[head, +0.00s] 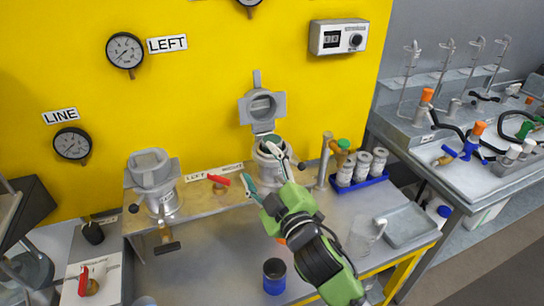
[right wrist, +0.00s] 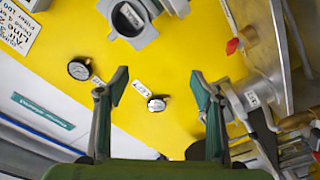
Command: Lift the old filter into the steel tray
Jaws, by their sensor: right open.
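The right filter housing (head: 270,172) stands against the yellow panel with its lid (head: 262,106) swung up. A dark green round top, perhaps the old filter (head: 271,141), shows at its mouth; its body is hidden. My right gripper (head: 258,164) is open with its fingers close to the front of this housing. I cannot tell whether they touch anything. In the right wrist view the spread fingers (right wrist: 161,92) have nothing between them, only the panel beyond. The steel tray (head: 407,226) lies empty on the bench at the right. My left gripper is not in view.
A closed left housing (head: 158,185) stands to the left. A blue rack (head: 361,182) of white canisters, a clear jug (head: 363,238) and a dark blue cup (head: 275,276) stand nearby. The front middle bench is fairly clear.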

